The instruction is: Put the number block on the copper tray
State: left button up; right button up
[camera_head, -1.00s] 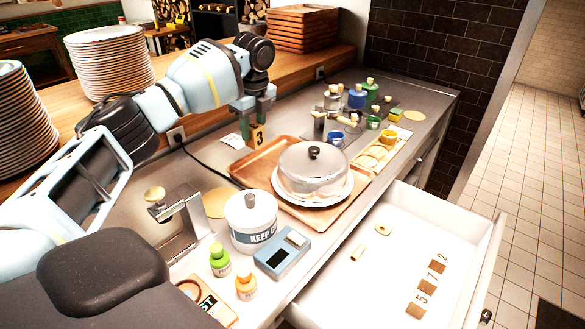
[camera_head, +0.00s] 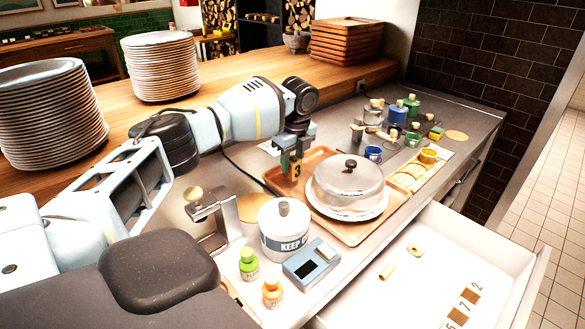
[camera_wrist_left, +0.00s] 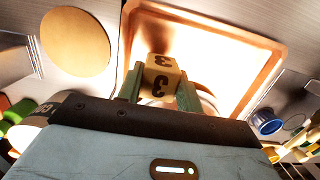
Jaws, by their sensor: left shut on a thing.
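The number block (camera_head: 296,170) is a tan block marked 3. My left gripper (camera_head: 293,157) is shut on it, and the wrist view shows the block (camera_wrist_left: 161,77) between the two green fingers (camera_wrist_left: 160,88). The copper tray (camera_head: 280,180) lies on the counter and carries a plate with a glass dome (camera_head: 348,184). The block is over the tray's left part, beside the dome; I cannot tell whether it touches the tray. In the wrist view the tray (camera_wrist_left: 195,20) spreads behind the block. My right gripper is not in view.
A white canister (camera_head: 284,238), a blue scale (camera_head: 311,262) and green and orange bottles (camera_head: 249,265) stand in front of the tray. An open drawer (camera_head: 410,290) is at the lower right. Several jars (camera_head: 397,110) and a blue cup (camera_head: 373,153) stand behind.

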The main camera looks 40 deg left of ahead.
aim_at(296, 161)
pick_arm(q)
jog(key=shift+f, duration=1.3)
jog(key=o, duration=1)
jog(key=shift+f, duration=0.15)
jog(key=r, duration=0.4)
jog(key=d+r, duration=0.1)
jog(key=r, duration=0.7)
jog(key=shift+d+r, duration=0.15)
jog(key=shift+d, duration=0.1)
